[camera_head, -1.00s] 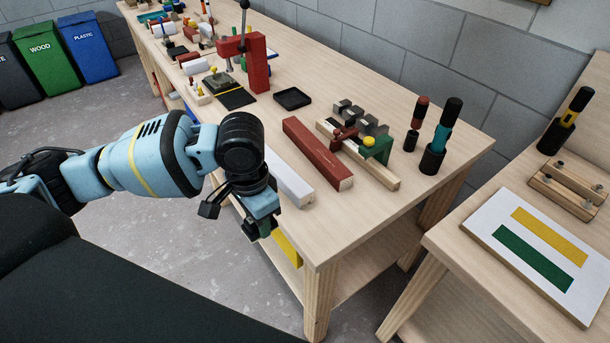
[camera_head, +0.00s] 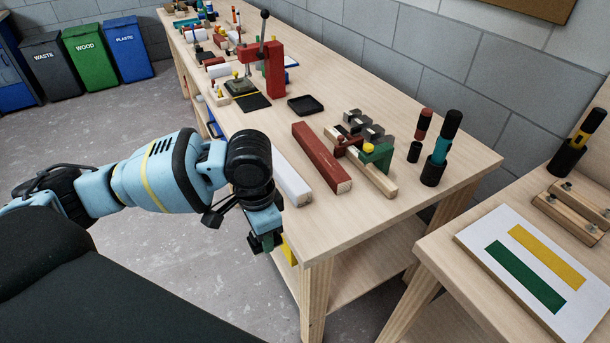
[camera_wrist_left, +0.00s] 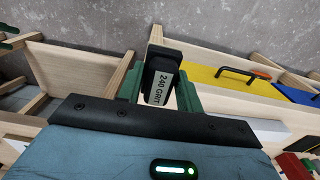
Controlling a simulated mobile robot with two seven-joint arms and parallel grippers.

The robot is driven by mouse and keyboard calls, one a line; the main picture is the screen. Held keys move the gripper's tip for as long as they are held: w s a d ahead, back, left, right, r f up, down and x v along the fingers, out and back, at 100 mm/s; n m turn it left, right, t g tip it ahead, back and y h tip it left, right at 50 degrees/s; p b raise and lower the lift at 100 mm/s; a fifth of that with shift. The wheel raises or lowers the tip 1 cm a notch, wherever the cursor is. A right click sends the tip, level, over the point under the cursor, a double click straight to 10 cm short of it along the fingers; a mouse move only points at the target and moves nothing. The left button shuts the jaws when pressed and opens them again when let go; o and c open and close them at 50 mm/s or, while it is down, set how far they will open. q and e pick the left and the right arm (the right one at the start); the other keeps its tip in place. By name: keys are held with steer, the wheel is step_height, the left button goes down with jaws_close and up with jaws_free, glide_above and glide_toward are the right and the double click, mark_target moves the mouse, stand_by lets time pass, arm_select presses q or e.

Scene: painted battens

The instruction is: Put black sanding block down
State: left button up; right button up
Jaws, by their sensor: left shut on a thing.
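The black sanding block (camera_wrist_left: 160,82), with a pale label reading "240 GRIT", sits between the green fingers of my left gripper (camera_wrist_left: 160,93) in the left wrist view. The gripper is shut on it. In the head view my left gripper (camera_head: 265,242) points down beside the near edge of the wooden workbench (camera_head: 405,185), next to the white batten. The block is hard to make out there.
A white batten (camera_head: 291,182) and a red batten (camera_head: 321,157) lie near the bench edge. A shallow black tray (camera_head: 306,105) lies behind. A second table (camera_head: 455,247) carries a striped panel (camera_head: 540,268).

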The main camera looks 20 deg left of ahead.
arm_select(q)
steer(key=b, duration=0.2)
glide_above(321, 220)
steer(key=s, duration=0.2)
steer(key=shift+w+a+f, duration=0.1)
steer(key=shift+a+f, duration=0.3)
steer(key=shift+f, duration=0.3)
steer(key=shift+w+d, duration=0.15)
steer(key=shift+w, duration=0.2)
steer(key=shift+w+d, duration=0.1)
steer(key=shift+w, duration=0.1)
arm_select(e)
steer(key=shift+s+a+f+g, duration=0.1)
steer(key=shift+s+f+g, duration=0.05)
steer(key=shift+s+f, duration=0.4)
steer(key=shift+s+f+g, duration=0.15)
steer(key=shift+s+f, duration=0.15)
steer(key=shift+f, duration=0.3)
arm_select(q)
steer(key=shift+w+d+f, duration=0.1)
steer(key=shift+w+d, duration=0.1)
steer(key=shift+w, duration=0.25)
step_height(321, 220, down, 3)
steer(key=shift+f, duration=0.15)
arm_select(e)
steer(key=shift+s+a+f, duration=0.1)
steer(key=shift+f, duration=0.1)
arm_select(q)
steer(key=shift+s+f, duration=0.1)
steer(key=shift+f, duration=0.1)
